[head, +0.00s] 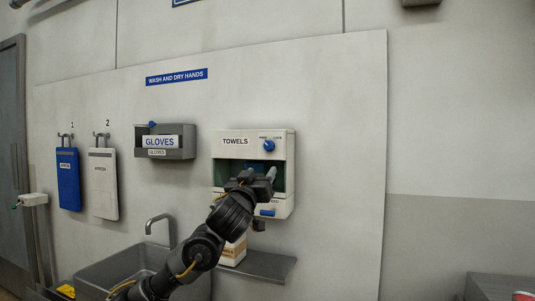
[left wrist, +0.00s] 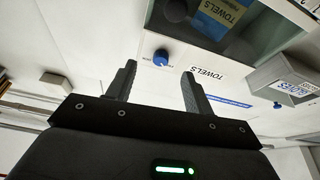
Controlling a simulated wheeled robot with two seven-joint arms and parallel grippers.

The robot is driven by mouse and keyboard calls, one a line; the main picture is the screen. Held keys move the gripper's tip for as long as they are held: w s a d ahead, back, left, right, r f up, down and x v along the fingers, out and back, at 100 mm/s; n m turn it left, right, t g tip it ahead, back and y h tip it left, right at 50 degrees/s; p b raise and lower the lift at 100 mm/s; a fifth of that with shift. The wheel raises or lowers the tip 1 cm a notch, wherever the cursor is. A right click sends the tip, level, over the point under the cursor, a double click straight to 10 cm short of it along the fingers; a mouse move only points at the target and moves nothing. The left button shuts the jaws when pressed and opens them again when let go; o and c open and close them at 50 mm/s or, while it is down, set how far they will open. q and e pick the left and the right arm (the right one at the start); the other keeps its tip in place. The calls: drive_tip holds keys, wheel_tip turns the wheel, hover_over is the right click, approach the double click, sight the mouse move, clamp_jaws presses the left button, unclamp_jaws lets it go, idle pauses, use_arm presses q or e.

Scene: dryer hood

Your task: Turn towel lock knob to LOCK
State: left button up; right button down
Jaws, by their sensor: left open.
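The towel dispenser (head: 231,151) is a white wall box marked TOWELS, with an open dark front. Its blue round lock knob (head: 269,146) sits at the upper right, between two small labels too blurred to read surely; its setting cannot be told. My left gripper (head: 264,178) is open, in front of the dispenser and below the knob in the head view, hiding part of the opening. In the left wrist view the knob (left wrist: 161,57) appears between and beyond the fingertips of my open left gripper (left wrist: 157,74), with nothing held. My right gripper is out of view.
A grey glove box (head: 175,154) hangs left of the dispenser. Blue (head: 67,180) and white (head: 103,185) aprons hang farther left. A metal sink with a tap (head: 158,222) and a grey shelf (head: 270,266) lie below. The wall right of the dispenser is clear.

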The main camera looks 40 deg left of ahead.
sight(268, 148)
use_arm(q)
drive_tip(key=shift+y, duration=0.3)
drive_tip(key=p+x, duration=0.1)
drive_tip(key=x, duration=0.2)
drive_tip(key=r+p+x, duration=0.1)
drive_tip(key=x, duration=0.3)
drive_tip(key=s+r+p+x, duration=0.1)
drive_tip(key=x, duration=0.3)
drive_tip(key=shift+a+r, duration=0.1)
drive_tip(key=shift+a, duration=0.15)
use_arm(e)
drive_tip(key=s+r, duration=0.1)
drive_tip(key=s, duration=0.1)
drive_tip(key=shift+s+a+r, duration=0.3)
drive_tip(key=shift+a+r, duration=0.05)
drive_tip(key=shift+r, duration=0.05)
use_arm(q)
drive_tip(key=c, duration=0.9)
drive_tip(key=shift+c, duration=0.4)
